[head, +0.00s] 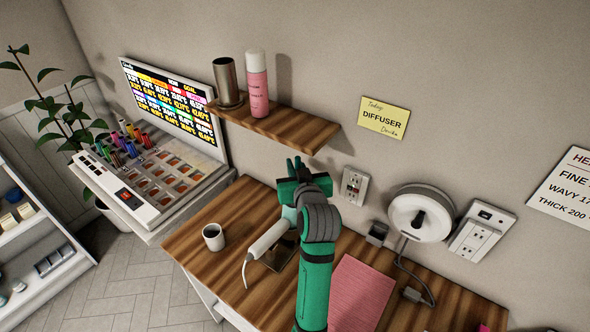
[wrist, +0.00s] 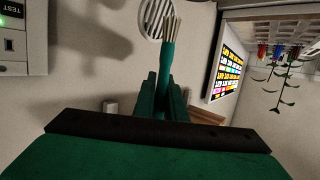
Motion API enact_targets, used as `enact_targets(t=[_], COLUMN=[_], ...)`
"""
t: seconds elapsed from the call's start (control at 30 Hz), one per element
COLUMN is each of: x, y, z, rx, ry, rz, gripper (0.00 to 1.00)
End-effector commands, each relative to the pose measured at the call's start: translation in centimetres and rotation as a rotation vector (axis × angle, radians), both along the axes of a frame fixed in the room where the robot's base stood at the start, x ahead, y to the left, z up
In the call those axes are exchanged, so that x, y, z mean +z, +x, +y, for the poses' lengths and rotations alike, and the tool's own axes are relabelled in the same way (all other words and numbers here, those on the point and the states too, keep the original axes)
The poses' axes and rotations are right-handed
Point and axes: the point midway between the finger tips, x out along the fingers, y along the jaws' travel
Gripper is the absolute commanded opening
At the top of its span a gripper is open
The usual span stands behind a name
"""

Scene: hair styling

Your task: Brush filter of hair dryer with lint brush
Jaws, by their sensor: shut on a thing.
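My gripper (head: 295,172) is above the back of the wooden table, near the wall. In the wrist view its dark green fingers (wrist: 166,98) are shut on the teal handle of a brush (wrist: 165,66). The pale bristles point to the top of that view, beside a round slotted grille (wrist: 153,18) that appears to be the dryer's filter. Whether they touch it I cannot tell. The white hair dryer (head: 267,241) lies on the table below my gripper. Its far end is partly hidden by my arm. The brush is not clear in the head view.
A wooden shelf (head: 290,126) holds a metal cup (head: 226,80) and a pink can (head: 258,88) behind my gripper. A mug (head: 213,237) stands left of the dryer. A pink towel (head: 358,292) lies right of my arm. Outlets and a round wall fixture (head: 410,210) are at right.

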Motion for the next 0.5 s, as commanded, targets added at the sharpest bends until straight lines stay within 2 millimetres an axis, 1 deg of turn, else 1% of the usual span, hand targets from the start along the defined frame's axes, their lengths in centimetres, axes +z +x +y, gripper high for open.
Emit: enact_targets(t=[0.3,0.5], x=[-0.07,-0.65], y=[-0.05,-0.4], z=[0.03,0.29], rx=[0.0,-0.001], ry=[0.0,0.001], rz=[0.0,0.0], gripper=[0.0,0.0])
